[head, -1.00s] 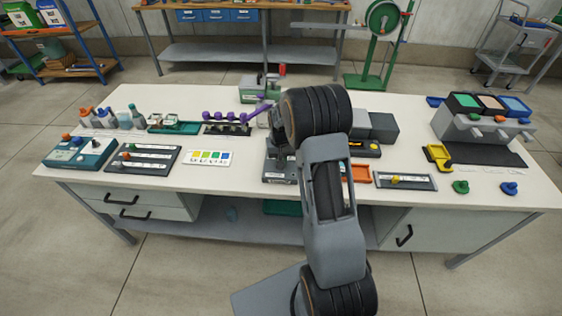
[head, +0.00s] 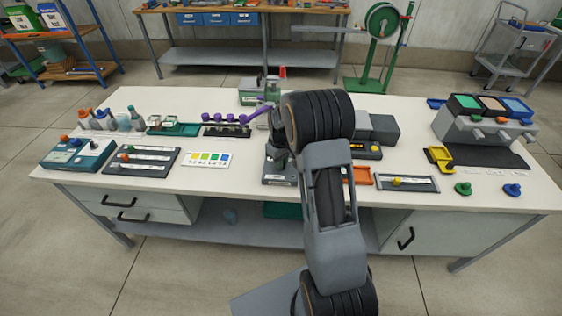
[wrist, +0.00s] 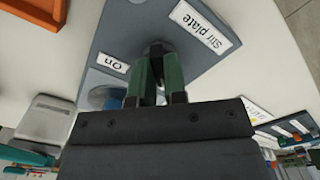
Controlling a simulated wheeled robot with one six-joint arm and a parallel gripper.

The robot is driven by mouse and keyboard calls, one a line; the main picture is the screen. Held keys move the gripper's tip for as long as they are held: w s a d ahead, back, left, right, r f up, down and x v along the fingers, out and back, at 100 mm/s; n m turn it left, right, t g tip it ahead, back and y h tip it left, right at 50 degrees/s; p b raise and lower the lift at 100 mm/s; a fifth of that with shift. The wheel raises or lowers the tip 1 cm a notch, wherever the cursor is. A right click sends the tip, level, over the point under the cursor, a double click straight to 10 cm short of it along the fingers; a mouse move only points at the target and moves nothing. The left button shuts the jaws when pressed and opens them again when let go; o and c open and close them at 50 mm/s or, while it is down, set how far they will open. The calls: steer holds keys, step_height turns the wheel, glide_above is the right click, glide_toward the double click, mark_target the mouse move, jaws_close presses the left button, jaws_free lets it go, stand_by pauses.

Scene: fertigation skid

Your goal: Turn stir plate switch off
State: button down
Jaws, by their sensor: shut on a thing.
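The stir plate is a grey unit (head: 280,180) near the front of the bench, partly hidden behind my arm in the head view. In the wrist view its blue-grey face (wrist: 125,30) carries a white "Stir plate" label (wrist: 205,28) and an "On" label (wrist: 112,63). My gripper (wrist: 157,75) has its green fingers down at this face, closed around a small dark switch part (wrist: 158,47) beside the labels. The fingers hide most of the switch, so its exact position cannot be told.
A colour card (head: 207,159) and a panel with sliders (head: 143,160) lie to the left. An orange tray (head: 361,175) and a panel with a yellow knob (head: 407,183) lie to the right. A rack with purple knobs (head: 228,130) stands behind. The front bench edge is clear.

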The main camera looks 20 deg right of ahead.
stand_by(0.4)
steer(key=c, duration=1.2)
jaws_free()
steer(key=shift+o, duration=0.2)
step_height(320, 180, up, 14)
